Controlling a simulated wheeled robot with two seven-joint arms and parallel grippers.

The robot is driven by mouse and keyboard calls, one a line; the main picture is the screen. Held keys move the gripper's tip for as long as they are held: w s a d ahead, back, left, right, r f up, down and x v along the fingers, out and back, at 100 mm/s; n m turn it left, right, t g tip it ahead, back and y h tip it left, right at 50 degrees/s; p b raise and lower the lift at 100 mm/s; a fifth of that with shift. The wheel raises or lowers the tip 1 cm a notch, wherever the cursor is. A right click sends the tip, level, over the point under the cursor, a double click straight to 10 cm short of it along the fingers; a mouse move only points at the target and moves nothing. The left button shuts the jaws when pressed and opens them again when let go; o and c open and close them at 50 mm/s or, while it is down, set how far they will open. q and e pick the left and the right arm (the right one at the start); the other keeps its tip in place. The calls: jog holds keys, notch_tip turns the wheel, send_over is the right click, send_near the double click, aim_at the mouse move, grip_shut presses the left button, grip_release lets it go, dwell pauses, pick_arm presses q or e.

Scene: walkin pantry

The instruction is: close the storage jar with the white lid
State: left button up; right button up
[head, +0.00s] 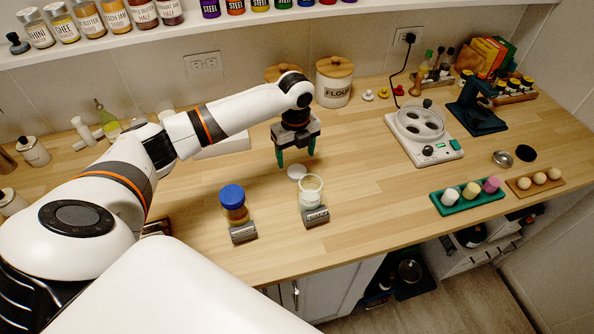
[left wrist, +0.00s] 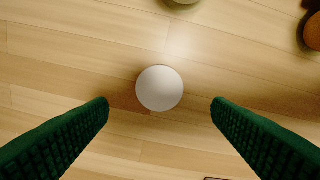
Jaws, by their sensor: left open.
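The white lid (head: 297,172) lies flat on the wooden counter, just behind the storage jar (head: 311,190). The jar is clear, stands upright with its top uncovered, and has pale contents. My left gripper (head: 296,160) points down above the lid, with its green fingers open and empty. In the left wrist view the round lid (left wrist: 159,88) sits between the two spread fingertips (left wrist: 161,103), apart from both. My right gripper is not in view.
A jar with a blue lid (head: 233,204) stands left of the open jar. Small grey label stands (head: 316,216) are in front of both. A flour canister (head: 334,82) is behind, and a white appliance (head: 424,134) is to the right. The counter between them is clear.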

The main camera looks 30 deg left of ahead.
aim_at(297, 171)
pick_arm(q)
jog(key=shift+f, duration=0.25)
jog(key=f, duration=0.1)
jog(key=f+p, duration=0.2)
jog(key=shift+s+d+f, duration=0.15)
jog(key=shift+d+f, duration=0.1)
jog(key=shift+f, duration=0.6)
jog(key=c, duration=1)
